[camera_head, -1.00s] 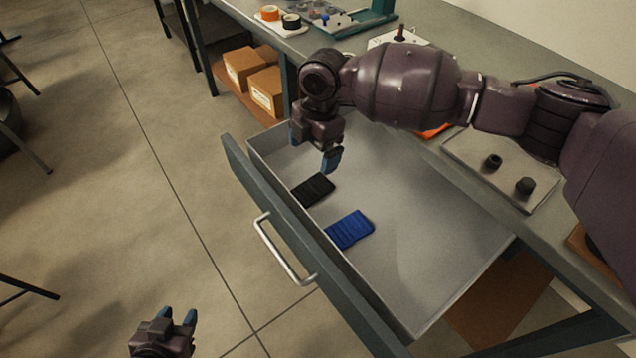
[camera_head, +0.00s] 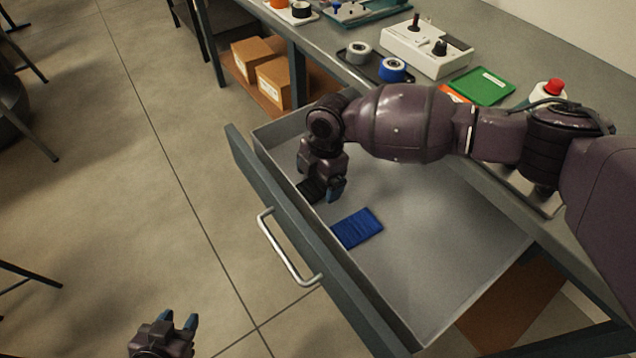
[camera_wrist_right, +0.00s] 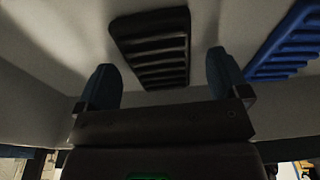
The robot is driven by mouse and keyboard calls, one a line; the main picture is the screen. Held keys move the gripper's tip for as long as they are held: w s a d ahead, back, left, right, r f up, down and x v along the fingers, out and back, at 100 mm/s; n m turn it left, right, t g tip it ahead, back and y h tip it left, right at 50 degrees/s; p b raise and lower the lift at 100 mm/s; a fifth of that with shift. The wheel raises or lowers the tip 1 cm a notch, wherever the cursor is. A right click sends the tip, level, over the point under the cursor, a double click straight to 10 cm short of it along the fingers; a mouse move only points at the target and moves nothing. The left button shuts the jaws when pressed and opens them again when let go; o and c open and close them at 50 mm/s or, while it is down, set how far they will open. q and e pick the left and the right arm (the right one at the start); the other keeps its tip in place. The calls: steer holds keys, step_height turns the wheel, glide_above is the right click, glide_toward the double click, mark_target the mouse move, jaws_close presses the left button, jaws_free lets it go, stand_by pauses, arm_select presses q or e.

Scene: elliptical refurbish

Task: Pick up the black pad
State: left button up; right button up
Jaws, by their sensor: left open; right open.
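The black pad (camera_head: 309,193) is ridged and lies in the open drawer near its front wall. In the head view my right gripper hides part of it. The right wrist view shows the pad (camera_wrist_right: 152,45) beyond and between the two blue fingertips. My right gripper (camera_head: 326,188) is open and points down just over the pad; there is no grip on it, and I cannot tell whether a finger touches it. My left gripper (camera_head: 180,321) is open and empty over the floor, outside the drawer.
A blue ridged pad (camera_head: 357,228) lies beside the black one, also in the right wrist view (camera_wrist_right: 290,48). The drawer (camera_head: 440,262) has raised walls and a metal handle (camera_head: 288,250); its right part is clear. The workbench (camera_head: 505,42) above carries tape rolls and a control box (camera_head: 427,48).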

steer(key=shift+f, duration=0.15)
steer(key=c, duration=1)
